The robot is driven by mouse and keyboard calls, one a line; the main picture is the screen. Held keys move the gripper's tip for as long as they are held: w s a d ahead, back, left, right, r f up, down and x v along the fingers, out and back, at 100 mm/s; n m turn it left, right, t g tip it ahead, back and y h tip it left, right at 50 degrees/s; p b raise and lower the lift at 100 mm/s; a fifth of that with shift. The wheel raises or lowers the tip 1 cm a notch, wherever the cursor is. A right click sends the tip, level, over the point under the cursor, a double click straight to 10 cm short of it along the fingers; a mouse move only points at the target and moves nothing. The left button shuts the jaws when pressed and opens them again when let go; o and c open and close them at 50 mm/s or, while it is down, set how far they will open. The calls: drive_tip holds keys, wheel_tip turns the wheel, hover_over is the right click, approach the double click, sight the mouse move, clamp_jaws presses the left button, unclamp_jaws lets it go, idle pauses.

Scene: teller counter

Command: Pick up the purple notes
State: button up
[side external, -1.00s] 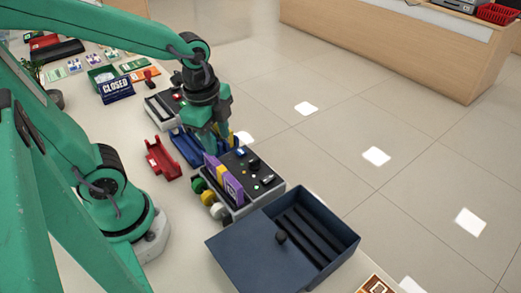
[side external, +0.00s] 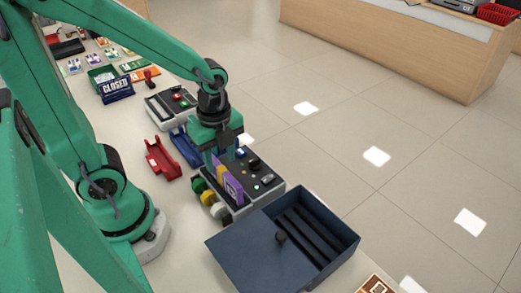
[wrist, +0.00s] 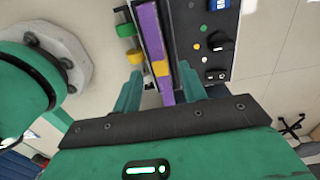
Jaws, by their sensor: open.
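The purple notes (side external: 234,189) are a bundle with a yellow-orange band, standing on edge in the slot of a grey and black counter machine (side external: 262,176). In the wrist view the purple notes (wrist: 149,27) run up the middle, with the band (wrist: 160,69) across them. My gripper (side external: 222,157) is open and empty over the far end of the bundle. In the wrist view my gripper (wrist: 161,90) has one finger on each side of the notes, with gaps showing. I cannot tell how far down the fingers reach; the arm partly hides the bundle's far end.
A dark blue open box (side external: 262,262) stands close on the near side. Red (side external: 161,159) and blue (side external: 185,148) trays lie behind the machine. Green, yellow and white rolls (side external: 208,197) sit along its left side. Another machine (side external: 166,108) stands farther back.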

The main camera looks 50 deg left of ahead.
sight(222, 169)
drive_tip(key=shift+f, duration=0.2)
drive_tip(key=shift+d+f, duration=0.15)
drive_tip(key=shift+f, duration=2.4)
clamp_jaws()
